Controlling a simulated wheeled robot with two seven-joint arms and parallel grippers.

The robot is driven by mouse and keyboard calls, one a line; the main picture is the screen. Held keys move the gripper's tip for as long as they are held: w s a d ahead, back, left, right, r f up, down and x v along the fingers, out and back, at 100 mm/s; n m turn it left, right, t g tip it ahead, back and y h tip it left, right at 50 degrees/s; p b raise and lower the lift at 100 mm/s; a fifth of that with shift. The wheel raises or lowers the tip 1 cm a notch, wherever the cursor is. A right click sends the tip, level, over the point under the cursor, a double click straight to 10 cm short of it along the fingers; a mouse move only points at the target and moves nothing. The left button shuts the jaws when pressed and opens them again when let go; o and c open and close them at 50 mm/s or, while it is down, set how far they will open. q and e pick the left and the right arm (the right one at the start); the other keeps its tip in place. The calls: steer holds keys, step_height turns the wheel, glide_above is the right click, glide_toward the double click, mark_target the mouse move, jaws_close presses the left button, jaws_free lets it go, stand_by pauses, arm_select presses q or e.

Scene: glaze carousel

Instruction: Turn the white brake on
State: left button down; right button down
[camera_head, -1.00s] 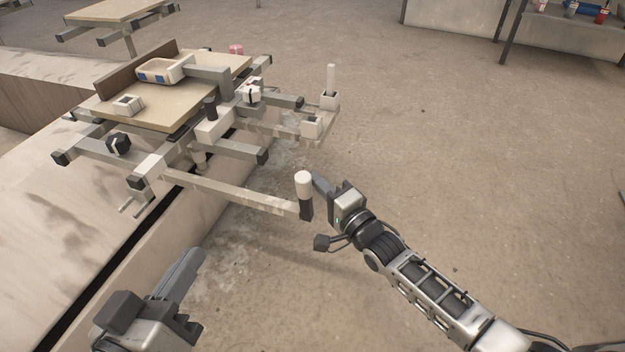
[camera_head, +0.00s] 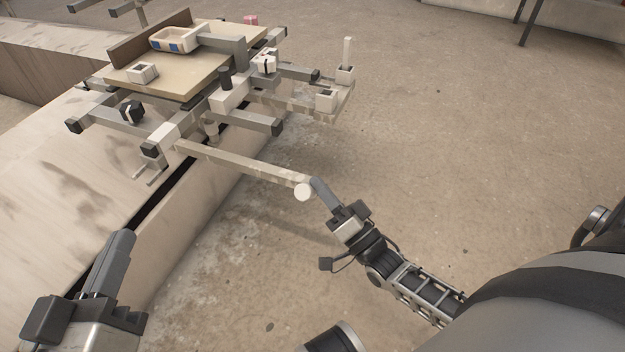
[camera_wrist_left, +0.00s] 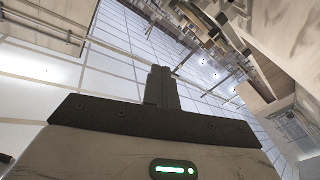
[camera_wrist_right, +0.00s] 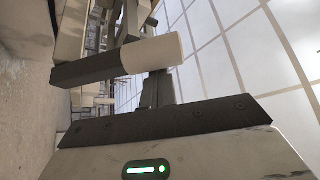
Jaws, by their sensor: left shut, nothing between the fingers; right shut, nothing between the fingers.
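A long lever arm (camera_head: 245,164) reaches out from the carousel frame. At its end is a handle with a white tip (camera_head: 303,192), seen nearly end-on in the head view. In the right wrist view the handle shows a dark grip and a white end (camera_wrist_right: 152,53), lying across in front of my fingers. My right gripper (camera_head: 316,182) is shut and empty, its fingertips right beside the handle; I cannot tell whether they touch. My left gripper (camera_head: 125,238) is shut and empty at the lower left, away from the frame. I cannot tell which part is the white brake.
A low pale ledge (camera_head: 60,200) runs along the left. The floor (camera_head: 450,130) at the right is clear.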

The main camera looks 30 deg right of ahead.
arm_select(q)
steer(key=shift+a, duration=0.15)
arm_select(e)
steer(key=shift+s+a+f, duration=0.2)
steer(key=shift+a+f, duration=0.05)
stand_by(0.4)
